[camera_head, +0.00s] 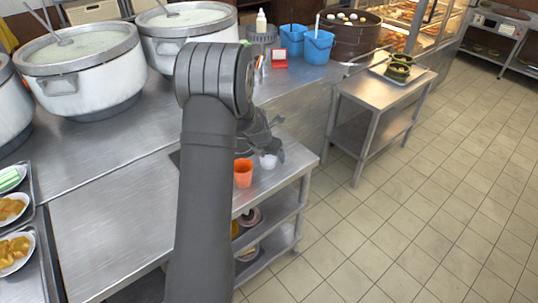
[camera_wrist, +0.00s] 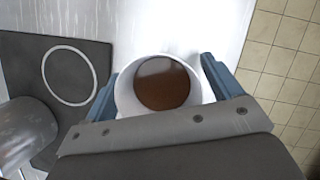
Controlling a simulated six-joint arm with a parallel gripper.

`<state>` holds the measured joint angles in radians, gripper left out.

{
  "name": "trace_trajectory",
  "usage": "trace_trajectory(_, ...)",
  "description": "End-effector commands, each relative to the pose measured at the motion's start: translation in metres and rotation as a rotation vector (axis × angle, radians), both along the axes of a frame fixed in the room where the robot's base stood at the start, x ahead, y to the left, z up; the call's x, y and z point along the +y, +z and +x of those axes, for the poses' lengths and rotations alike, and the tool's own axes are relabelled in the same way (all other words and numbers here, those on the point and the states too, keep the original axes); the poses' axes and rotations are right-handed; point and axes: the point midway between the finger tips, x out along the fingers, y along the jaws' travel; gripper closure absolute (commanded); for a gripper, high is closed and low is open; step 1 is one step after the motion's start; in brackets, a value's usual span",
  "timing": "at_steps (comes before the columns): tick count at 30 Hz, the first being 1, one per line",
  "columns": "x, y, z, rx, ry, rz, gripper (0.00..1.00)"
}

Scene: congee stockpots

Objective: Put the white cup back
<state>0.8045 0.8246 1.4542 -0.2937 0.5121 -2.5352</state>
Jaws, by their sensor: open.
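The white cup (camera_head: 268,161) stands on the steel counter near its right corner. In the wrist view the white cup (camera_wrist: 127,95) shows from above, with brown liquid inside. My gripper (camera_wrist: 160,82) is open, with one blue-grey finger on each side of the cup; I cannot tell whether either finger touches it. The gripper's palm edge hides the cup's near side. In the head view my gripper (camera_head: 262,143) is just behind and above the cup, partly hidden by my arm. A dark mat with a white ring (camera_wrist: 81,76) lies left of the cup in the wrist view.
An orange cup (camera_head: 243,172) stands close left of the white cup. A grey rounded object (camera_wrist: 22,130) stands on the mat's left side. Large stockpots (camera_head: 85,68) and blue tubs (camera_head: 317,46) are farther back. The counter's edge drops to the tiled floor at right.

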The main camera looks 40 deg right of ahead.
Motion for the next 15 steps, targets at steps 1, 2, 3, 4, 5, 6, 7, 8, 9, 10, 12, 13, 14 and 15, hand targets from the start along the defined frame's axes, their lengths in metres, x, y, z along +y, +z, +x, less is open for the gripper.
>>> trace_trajectory(1, 0.002, 0.006, -0.001, -0.001, 0.0, -0.001, 0.16)
trace_trajectory(2, 0.004, 0.01, -0.001, -0.002, 0.0, -0.001, 0.16)
trace_trajectory(3, 0.006, 0.016, -0.002, -0.002, 0.002, -0.002, 0.16)
trace_trajectory(4, 0.008, 0.021, -0.003, -0.002, 0.002, -0.002, 0.16)
trace_trajectory(5, 0.01, 0.026, -0.003, -0.002, 0.002, -0.002, 0.16)
trace_trajectory(6, 0.012, 0.034, -0.005, -0.002, 0.002, -0.002, 0.16)
trace_trajectory(7, 0.014, 0.04, -0.005, -0.003, 0.002, -0.003, 0.16)
trace_trajectory(8, 0.017, 0.045, -0.006, -0.003, 0.002, -0.003, 0.16)
trace_trajectory(9, 0.02, 0.052, -0.008, -0.002, 0.002, -0.001, 0.16)
trace_trajectory(10, 0.022, 0.058, -0.009, -0.003, 0.001, -0.002, 0.16)
trace_trajectory(12, 0.026, 0.07, -0.01, -0.004, 0.001, -0.002, 0.16)
trace_trajectory(13, 0.028, 0.075, -0.011, -0.002, 0.002, -0.001, 0.16)
trace_trajectory(14, 0.03, 0.079, -0.012, -0.002, 0.002, -0.001, 0.16)
trace_trajectory(15, 0.032, 0.084, -0.013, -0.002, 0.002, -0.001, 0.16)
